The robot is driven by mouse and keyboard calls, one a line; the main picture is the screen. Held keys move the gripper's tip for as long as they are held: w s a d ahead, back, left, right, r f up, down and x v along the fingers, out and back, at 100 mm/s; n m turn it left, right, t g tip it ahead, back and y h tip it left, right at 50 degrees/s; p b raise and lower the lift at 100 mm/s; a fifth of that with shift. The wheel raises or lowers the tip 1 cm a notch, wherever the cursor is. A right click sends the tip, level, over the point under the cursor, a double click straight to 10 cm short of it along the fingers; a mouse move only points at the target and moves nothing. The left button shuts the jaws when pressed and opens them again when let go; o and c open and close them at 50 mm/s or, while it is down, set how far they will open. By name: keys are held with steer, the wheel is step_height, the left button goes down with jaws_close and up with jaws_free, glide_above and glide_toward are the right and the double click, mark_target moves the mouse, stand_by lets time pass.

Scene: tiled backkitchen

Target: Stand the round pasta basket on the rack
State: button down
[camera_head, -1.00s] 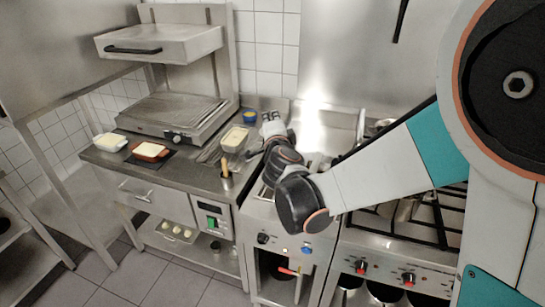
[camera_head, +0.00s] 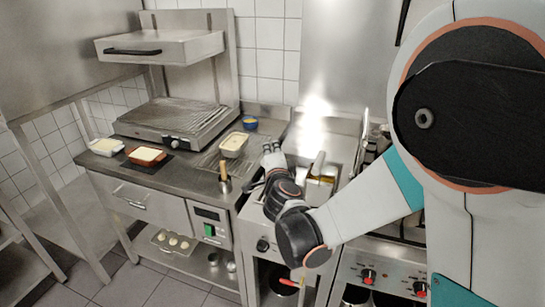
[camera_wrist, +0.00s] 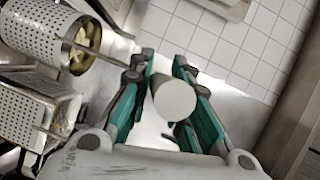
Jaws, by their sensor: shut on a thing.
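The round pasta basket (camera_wrist: 38,32), perforated metal with yellow pasta in its mouth, shows at the upper left of the wrist view. It lies sideways in that picture, and a thin rod runs from its rim towards my fingers. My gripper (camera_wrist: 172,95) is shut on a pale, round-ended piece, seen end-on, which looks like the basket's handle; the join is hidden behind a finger. In the head view my gripper (camera_head: 272,150) is at the left edge of the cooker.
A square perforated basket (camera_wrist: 35,115) is close beside the round one. The cooker top (camera_head: 335,145) holds metal parts with yellow contents. On the left counter stand a cream tub (camera_head: 234,144), a pot with a wooden handle (camera_head: 224,183), a blue bowl (camera_head: 250,124) and a grill (camera_head: 180,120).

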steer(key=shift+r, duration=0.1)
steer(key=c, duration=1.5)
jaws_free()
steer(key=shift+s, duration=0.25)
steer(key=s, duration=0.3)
steer(key=s+r+p, duration=0.1)
steer(key=s, duration=0.3)
steer(key=s+d, duration=0.1)
steer(key=s, duration=0.3)
steer(key=shift+s+r+p, duration=0.2)
steer(key=shift+s+p, duration=0.05)
steer(key=shift+p, duration=0.1)
